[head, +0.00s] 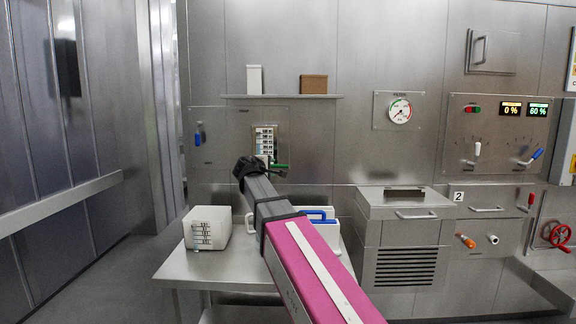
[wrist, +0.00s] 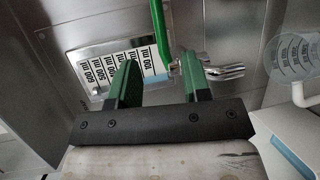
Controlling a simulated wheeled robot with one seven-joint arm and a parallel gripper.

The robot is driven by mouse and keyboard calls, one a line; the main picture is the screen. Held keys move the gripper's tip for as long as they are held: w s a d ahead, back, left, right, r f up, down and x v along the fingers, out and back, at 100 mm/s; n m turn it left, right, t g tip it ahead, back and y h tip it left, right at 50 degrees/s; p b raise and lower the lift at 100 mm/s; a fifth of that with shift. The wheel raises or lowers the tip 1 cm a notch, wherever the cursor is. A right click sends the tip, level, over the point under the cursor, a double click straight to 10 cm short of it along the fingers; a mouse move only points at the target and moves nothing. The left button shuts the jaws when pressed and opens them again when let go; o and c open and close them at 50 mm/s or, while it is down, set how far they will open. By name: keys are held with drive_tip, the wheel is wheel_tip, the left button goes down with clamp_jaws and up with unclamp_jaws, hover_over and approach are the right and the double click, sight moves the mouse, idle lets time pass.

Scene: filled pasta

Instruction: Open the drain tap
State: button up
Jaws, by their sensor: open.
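A tap with a green lever (wrist: 160,30) and a bright metal body (wrist: 224,71) is on the steel wall in the wrist view, beside a panel with ml marks (wrist: 140,65). Which tap is the drain tap is not labelled legibly. My gripper (wrist: 159,62) is open, its two green fingers pointing at the wall. The lever's lower end shows between the fingertips in the picture; I cannot tell whether they touch it. In the head view my black wrist hides part of this spot, and a green part (head: 281,165) shows just right of it.
A steel table (head: 180,268) below my arm holds a white box (head: 207,228) and blue-handled white items (head: 320,213). A shelf (head: 280,96) is above. A blue handle (head: 198,134) is left on the wall; an orange-handled valve (head: 466,240) is at right.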

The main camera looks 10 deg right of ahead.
sight(281, 166)
drive_tip(key=x, duration=1.1)
drive_tip(key=shift+w+d, duration=0.1)
drive_tip(key=shift+w, duration=0.1)
clamp_jaws()
